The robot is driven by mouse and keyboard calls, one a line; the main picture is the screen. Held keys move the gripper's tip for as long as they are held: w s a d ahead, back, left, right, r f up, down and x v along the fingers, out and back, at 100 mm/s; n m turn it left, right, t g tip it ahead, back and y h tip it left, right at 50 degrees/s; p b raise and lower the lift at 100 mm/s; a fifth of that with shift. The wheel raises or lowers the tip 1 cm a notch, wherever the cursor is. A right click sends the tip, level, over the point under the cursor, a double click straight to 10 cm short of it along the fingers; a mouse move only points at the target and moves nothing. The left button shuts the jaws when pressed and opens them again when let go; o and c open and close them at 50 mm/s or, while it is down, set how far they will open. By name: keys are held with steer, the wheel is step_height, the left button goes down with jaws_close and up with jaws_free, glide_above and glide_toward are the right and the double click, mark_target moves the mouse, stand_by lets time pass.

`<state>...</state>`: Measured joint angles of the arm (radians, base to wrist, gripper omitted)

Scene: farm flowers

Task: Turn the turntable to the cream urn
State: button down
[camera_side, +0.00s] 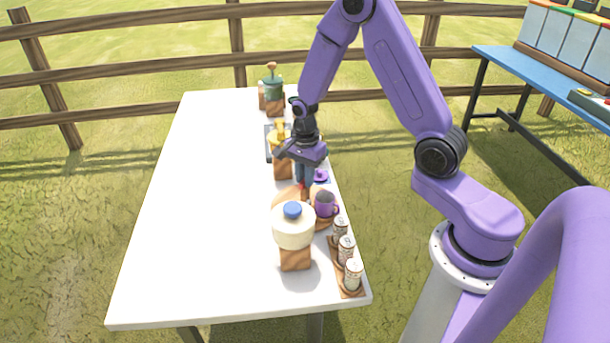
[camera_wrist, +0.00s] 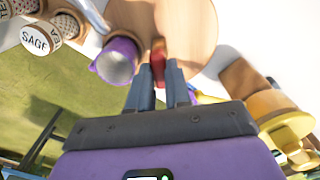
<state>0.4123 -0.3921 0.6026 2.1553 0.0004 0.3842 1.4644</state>
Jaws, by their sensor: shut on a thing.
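The turntable (camera_side: 283,194) is a round wooden disc on the white table, partly hidden behind the cream urn; it also shows in the wrist view (camera_wrist: 195,25). The cream urn (camera_side: 293,230) has a blue lid and stands on a wooden block in front of the disc. A purple mug (camera_side: 325,205) is at the disc's right edge, and in the wrist view (camera_wrist: 115,62) it is just left of my fingers. My gripper (camera_side: 305,188) points down over the disc. In the wrist view its fingers (camera_wrist: 162,78) are shut on a red peg (camera_wrist: 158,52) at the disc.
A yellow urn (camera_side: 274,139) stands on a block behind the disc, and a teal urn (camera_side: 273,89) farther back. Several labelled spice jars (camera_side: 346,249) stand on a wooden rack (camera_side: 348,291) at the table's right edge. The table's left side is clear.

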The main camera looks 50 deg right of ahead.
steer(key=shift+m, duration=2.7)
steer(key=shift+r+m, duration=0.1)
steer(key=shift+m, duration=2.4)
steer(key=c, duration=1.1)
jaws_free()
steer(key=shift+o, duration=0.2)
step_height(320, 180, up, 17)
steer(key=shift+r, duration=0.2)
